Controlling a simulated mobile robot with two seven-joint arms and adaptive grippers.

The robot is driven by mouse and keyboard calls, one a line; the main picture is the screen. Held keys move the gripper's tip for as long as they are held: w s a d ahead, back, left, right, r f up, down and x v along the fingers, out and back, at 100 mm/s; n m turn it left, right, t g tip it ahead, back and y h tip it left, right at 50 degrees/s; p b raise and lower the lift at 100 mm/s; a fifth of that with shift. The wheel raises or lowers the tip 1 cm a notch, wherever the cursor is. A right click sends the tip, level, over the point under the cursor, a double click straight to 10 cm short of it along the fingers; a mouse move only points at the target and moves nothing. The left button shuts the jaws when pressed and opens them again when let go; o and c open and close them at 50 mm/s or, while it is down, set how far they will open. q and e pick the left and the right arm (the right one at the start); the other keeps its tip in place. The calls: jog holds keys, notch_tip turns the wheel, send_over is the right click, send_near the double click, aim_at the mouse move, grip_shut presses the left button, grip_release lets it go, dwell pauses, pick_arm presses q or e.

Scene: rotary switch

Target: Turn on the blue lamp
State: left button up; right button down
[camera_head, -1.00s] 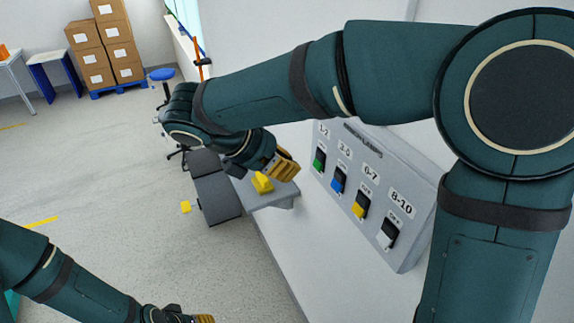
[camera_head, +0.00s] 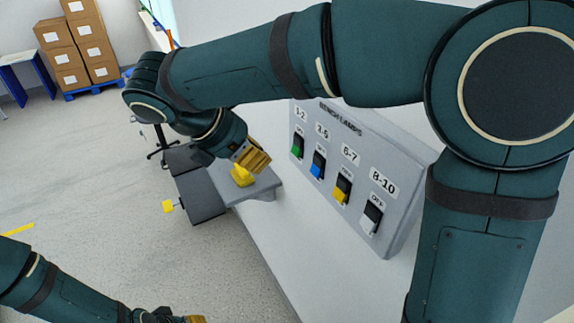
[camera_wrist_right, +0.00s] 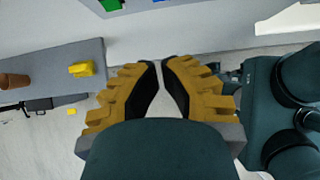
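The blue switch's small state label is too small to read surely. No lamp shows. My right gripper (camera_head: 258,160) is left of the panel, apart from the switches. In the wrist view, my right gripper (camera_wrist_right: 161,62) has its fingertips almost together with nothing between them. My left gripper (camera_head: 196,319) is cut off at the bottom edge.
A white switch (camera_head: 371,216) is at the panel's right. A grey shelf (camera_head: 262,190) with a yellow object (camera_head: 242,176) lies below my right gripper. A brown cup (camera_wrist_right: 14,81) stands on the shelf. Stacked boxes (camera_head: 75,45) are far away. The floor at left is mostly clear.

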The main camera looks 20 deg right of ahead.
aim_at(311, 170)
jog(key=d+r+x, duration=0.1)
jog(key=d+x, duration=0.1)
jog(key=x, duration=1)
jog(key=shift+w+d+b, duration=0.15)
jog(key=shift+d+b, duration=0.1)
jog(key=shift+b, duration=0.15)
jog(key=shift+r, duration=0.1)
jog(key=shift+w+d+h, duration=0.1)
jog(key=shift+d+h, duration=0.3)
jog(key=shift+h, duration=0.3)
jog(key=shift+r+p, duration=0.65)
jog(key=shift+p, duration=0.25)
